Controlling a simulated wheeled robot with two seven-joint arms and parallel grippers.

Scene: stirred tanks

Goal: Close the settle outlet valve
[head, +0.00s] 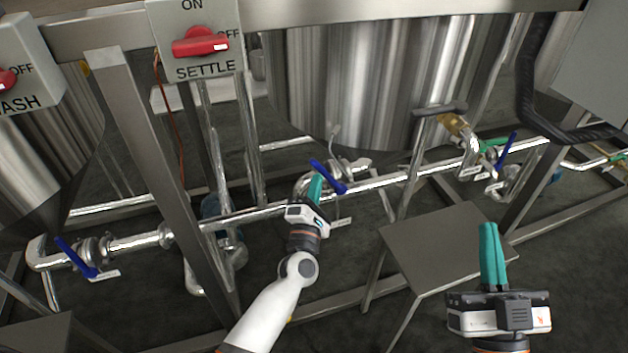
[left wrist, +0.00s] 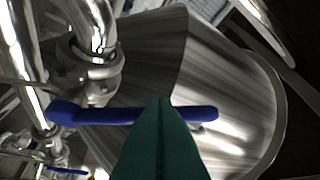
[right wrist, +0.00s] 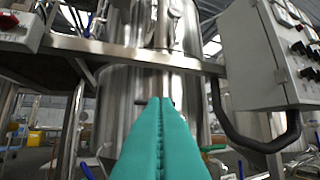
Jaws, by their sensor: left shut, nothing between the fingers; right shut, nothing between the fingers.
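The settle outlet valve's blue lever (head: 326,174) is on the pipework below the middle steel tank, slanting down to the right. My left gripper (head: 316,178) is shut and empty, its teal fingertips close beside the lever. In the left wrist view the blue lever (left wrist: 95,115) runs nearly level across the picture, partly covered by the shut fingers (left wrist: 162,103). I cannot tell whether they touch it.
A switch box labelled SETTLE (head: 205,68) has a red knob. Other blue levers show at the left (head: 75,257) and right (head: 507,148). A steel post (head: 150,150) stands left of my left arm. A flat metal plate (head: 445,245) lies between my grippers.

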